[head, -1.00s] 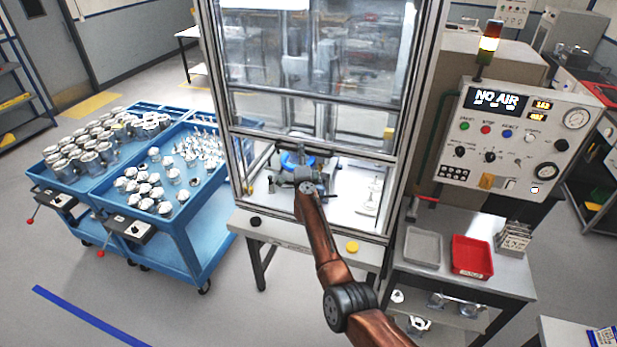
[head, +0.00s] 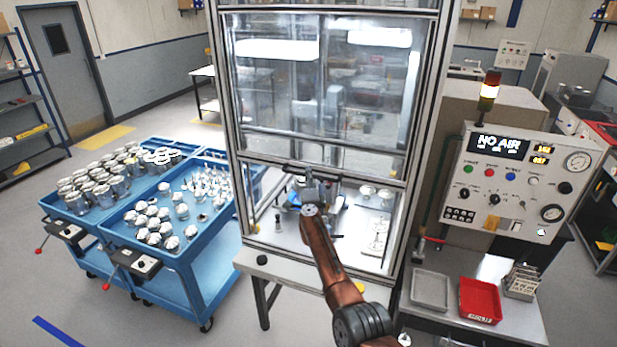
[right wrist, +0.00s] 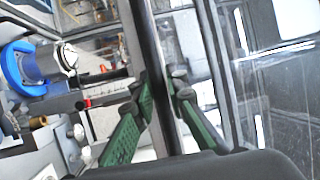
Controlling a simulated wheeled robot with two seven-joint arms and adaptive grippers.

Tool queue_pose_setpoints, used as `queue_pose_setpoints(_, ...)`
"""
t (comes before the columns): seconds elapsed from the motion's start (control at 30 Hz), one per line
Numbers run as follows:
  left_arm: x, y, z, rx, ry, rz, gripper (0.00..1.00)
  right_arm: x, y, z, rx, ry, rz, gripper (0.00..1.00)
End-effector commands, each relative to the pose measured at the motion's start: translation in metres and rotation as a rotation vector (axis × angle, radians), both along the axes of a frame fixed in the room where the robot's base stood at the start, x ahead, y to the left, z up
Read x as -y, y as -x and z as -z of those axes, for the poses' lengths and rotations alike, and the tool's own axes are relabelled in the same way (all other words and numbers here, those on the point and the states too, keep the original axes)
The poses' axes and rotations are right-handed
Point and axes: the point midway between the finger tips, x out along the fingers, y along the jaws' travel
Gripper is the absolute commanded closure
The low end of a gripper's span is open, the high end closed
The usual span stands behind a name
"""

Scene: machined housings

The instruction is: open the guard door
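The guard door (head: 350,151) is a clear framed panel on the front of the tall machine enclosure. A dark bar handle (head: 290,167) runs along its lower part, and it also shows in the right wrist view as a long dark bar (right wrist: 149,40). My right gripper (head: 311,182) is at this handle in the head view. In the right wrist view its green fingers (right wrist: 164,88) lie on both sides of the bar, tips against it. Fixture parts with a blue ring (right wrist: 22,66) show inside the enclosure. My left gripper is out of view.
Blue carts (head: 190,262) with metal housings stand at the left. A control panel (head: 510,180) reading "NO AIR" is at the right, above a side table with a grey tray (head: 430,291) and a red tray (head: 480,300). The machine's table edge (head: 290,271) is below my arm.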

Motion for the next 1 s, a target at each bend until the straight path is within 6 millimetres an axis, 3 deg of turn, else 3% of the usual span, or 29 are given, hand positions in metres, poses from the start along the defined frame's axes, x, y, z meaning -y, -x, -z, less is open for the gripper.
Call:
queue_pose_setpoints(0.2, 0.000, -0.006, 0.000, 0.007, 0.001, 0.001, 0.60, 0.000, 0.000, 0.000, 0.000, 0.000, 0.001, 0.71)
queue_pose_setpoints(0.57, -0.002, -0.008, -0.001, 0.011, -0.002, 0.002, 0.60, 0.000, 0.000, -0.002, 0.000, -0.001, 0.000, 0.71)
queue_pose_setpoints(1.0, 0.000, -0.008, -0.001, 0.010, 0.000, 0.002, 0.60, 0.000, 0.000, -0.027, 0.003, -0.005, 0.001, 0.71)
